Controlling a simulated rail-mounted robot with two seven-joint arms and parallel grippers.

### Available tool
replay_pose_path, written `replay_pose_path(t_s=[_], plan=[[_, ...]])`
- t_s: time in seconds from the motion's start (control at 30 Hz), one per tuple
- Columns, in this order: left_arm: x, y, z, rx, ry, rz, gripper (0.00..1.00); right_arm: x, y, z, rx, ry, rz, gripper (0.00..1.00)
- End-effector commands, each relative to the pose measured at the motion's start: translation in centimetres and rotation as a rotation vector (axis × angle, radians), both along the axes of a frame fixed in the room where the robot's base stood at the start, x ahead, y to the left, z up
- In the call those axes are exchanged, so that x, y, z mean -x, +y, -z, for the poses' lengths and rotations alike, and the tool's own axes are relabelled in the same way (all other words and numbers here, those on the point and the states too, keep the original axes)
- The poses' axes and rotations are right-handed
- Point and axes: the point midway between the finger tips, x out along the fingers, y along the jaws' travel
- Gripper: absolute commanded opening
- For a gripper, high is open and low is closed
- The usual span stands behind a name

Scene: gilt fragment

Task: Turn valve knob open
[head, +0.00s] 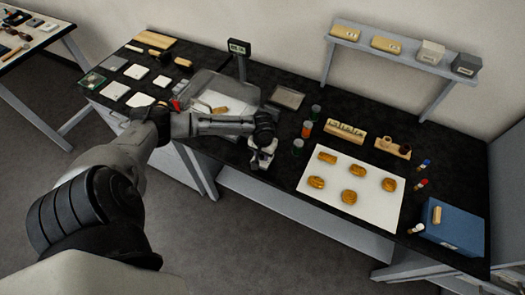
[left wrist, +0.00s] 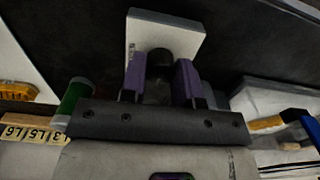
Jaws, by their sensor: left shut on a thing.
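The black valve knob (left wrist: 160,62) shows in the left wrist view, in front of a pale, upright block (left wrist: 188,32) with small dark print along one edge. My left gripper (left wrist: 160,78) has its two purple fingers on either side of the knob and is shut on it. In the head view my left gripper (head: 262,158) is at the front edge of the black bench, where the wrist and fingers hide most of the valve. The knob's turn angle cannot be read. My right gripper is in neither view.
A clear bin (head: 208,88) stands behind my left forearm. Small vials (head: 306,129) stand just right of the gripper. A white sheet (head: 382,208) with gilt pieces lies further right, then a blue box (head: 462,224). A scale display (head: 239,47) rises behind.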

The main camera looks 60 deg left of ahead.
Motion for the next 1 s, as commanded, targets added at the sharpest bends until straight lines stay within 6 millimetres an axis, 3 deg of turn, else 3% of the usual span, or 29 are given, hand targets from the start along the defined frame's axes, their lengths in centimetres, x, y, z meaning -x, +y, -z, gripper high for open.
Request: replay_pose_path(t_s=[0.1,0.4,1.0], plan=[[0.0,0.0,-0.7,0.000,0.002,0.092,0.06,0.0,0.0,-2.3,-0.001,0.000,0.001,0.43],[0.0,0.0,-0.5,-0.001,0.002,0.378,0.06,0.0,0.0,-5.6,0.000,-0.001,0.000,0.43],[-0.1,0.0,-0.2,-0.001,0.000,0.948,0.06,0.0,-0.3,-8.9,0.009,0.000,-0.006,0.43]])
